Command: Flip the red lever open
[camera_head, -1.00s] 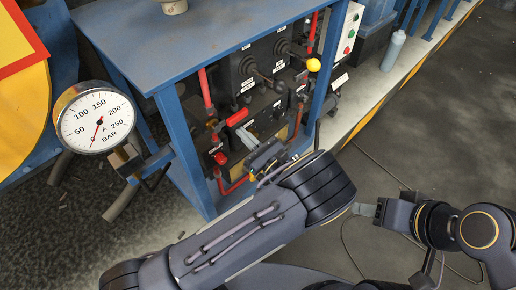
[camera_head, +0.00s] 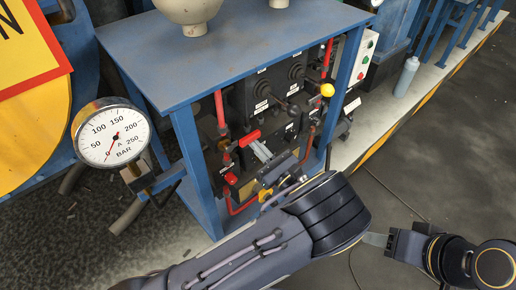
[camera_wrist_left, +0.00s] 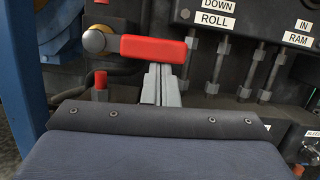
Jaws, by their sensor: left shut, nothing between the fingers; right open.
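The red lever (camera_head: 249,138) is on the black panel under the blue table. In the left wrist view the lever (camera_wrist_left: 155,48) lies nearly level, its left end at a round grey-and-brass pivot (camera_wrist_left: 95,40). My left gripper (camera_head: 258,148) is shut and empty, with its grey fingers just below the lever. In the wrist view the fingers (camera_wrist_left: 161,72) reach up to the lever's lower edge; I cannot tell whether they touch it. My right gripper (camera_head: 375,240) is open, away from the panel at the lower right.
The blue table leg (camera_head: 195,165) stands left of the lever. A pressure gauge (camera_head: 113,135) is further left. Red pipes, a yellow knob (camera_head: 327,90) and black handles surround the panel. Another red valve part (camera_head: 231,179) is below left. Open floor lies at right.

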